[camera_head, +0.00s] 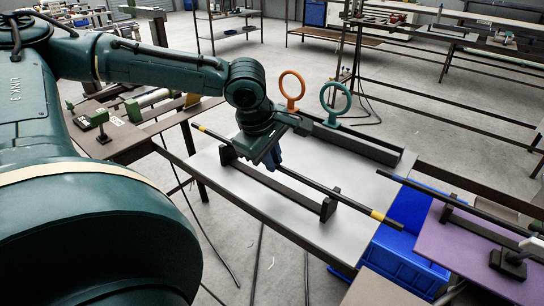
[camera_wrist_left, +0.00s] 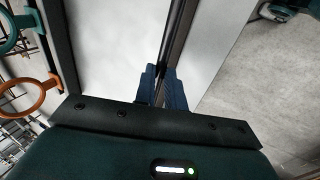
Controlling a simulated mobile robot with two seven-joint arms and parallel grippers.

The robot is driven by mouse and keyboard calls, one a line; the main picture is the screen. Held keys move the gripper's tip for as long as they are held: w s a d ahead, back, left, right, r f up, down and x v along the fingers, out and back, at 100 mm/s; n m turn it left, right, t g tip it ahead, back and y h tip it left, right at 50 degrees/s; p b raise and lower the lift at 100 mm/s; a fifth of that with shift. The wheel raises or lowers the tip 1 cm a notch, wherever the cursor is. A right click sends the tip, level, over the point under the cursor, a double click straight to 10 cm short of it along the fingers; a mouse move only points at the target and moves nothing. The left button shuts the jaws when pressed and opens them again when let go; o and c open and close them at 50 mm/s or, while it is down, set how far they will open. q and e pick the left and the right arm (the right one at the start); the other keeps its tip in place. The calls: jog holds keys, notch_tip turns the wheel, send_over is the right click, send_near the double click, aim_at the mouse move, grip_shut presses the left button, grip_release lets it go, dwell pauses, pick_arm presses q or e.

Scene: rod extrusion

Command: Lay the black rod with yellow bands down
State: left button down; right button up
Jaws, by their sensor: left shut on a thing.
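The black rod with yellow bands (camera_head: 312,185) runs diagonally over the light grey table top, with a yellow band (camera_head: 378,215) near its lower right end and another near its upper left end. My left gripper (camera_head: 272,160) is shut on the rod near its middle. In the left wrist view the blue fingertips (camera_wrist_left: 162,88) close around the rod (camera_wrist_left: 177,35), which runs up out of the picture. A black rack (camera_head: 285,190) with two uprights stands along the rod, just under it. I cannot tell whether the rod touches the uprights. My right gripper is not in view.
An orange ring (camera_head: 291,90) and a green ring (camera_head: 336,103) stand at the table's back edge. A blue bin (camera_head: 396,262) sits below the table's right end. A purple board (camera_head: 470,250) with another black rod (camera_head: 450,203) lies to the right.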

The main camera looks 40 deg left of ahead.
pick_arm(q)
jog(key=c, duration=1.4)
grip_release()
jog(key=p+v, duration=0.2)
jog(key=v, duration=1.1)
jog(key=shift+s+r, duration=0.1)
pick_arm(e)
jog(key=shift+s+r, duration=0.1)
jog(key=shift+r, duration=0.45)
pick_arm(q)
jog(key=shift+d, duration=0.1)
